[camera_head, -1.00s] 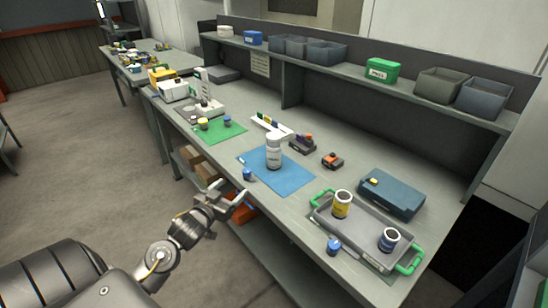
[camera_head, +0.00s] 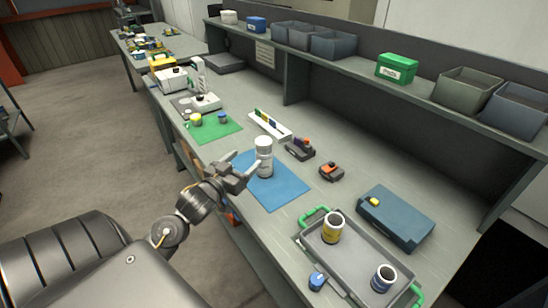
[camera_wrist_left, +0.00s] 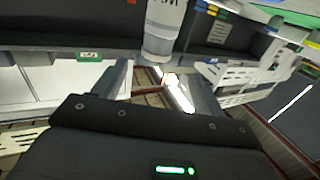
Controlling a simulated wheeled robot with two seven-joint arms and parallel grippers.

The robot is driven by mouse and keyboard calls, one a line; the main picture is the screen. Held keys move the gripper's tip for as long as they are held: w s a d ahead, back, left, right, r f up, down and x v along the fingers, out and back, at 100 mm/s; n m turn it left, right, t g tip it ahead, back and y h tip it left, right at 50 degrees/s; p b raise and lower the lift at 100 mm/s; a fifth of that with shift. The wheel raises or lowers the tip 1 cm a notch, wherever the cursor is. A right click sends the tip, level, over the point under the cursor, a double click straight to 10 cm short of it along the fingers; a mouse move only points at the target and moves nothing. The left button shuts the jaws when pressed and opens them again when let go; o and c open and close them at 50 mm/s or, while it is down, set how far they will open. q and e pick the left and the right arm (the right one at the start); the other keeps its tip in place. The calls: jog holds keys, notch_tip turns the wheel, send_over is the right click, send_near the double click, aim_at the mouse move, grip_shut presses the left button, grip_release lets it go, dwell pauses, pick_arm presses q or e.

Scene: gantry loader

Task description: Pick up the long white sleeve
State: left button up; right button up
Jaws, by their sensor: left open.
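The long white sleeve (camera_head: 264,158) stands upright on the blue mat (camera_head: 283,194) in the head view. It also shows in the left wrist view (camera_wrist_left: 162,32), at the top, beyond the gap between the fingers. My left gripper (camera_head: 249,166) is open and empty. It is close to the sleeve, just to its left and on the near side. I cannot tell whether a finger touches the sleeve. My right gripper is not in view.
A grey tray (camera_head: 345,262) with green handles holds a yellow and a dark blue-and-white cylinder. A blue case (camera_head: 396,218), black-and-orange items (camera_head: 331,171) and a white rack (camera_head: 270,125) stand on the bench. A shelf with bins runs along the back.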

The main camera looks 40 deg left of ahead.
aim_at(259, 149)
pick_arm(q)
jog(key=w, duration=0.2)
jog(key=w+p, duration=0.1)
jog(key=w, duration=0.2)
jog(key=shift+r, duration=0.2)
jog(key=shift+w+f, duration=0.1)
jog(key=shift+w, duration=0.25)
jog(key=shift+a, duration=0.1)
jog(key=shift+w, duration=0.25)
jog(key=w, duration=0.1)
jog(key=w+p, duration=0.1)
jog(key=w, duration=0.2)
jog(key=shift+w+a+f+p, duration=0.2)
jog(key=shift+w+a+p, duration=0.05)
jog(key=shift+a+p, duration=0.1)
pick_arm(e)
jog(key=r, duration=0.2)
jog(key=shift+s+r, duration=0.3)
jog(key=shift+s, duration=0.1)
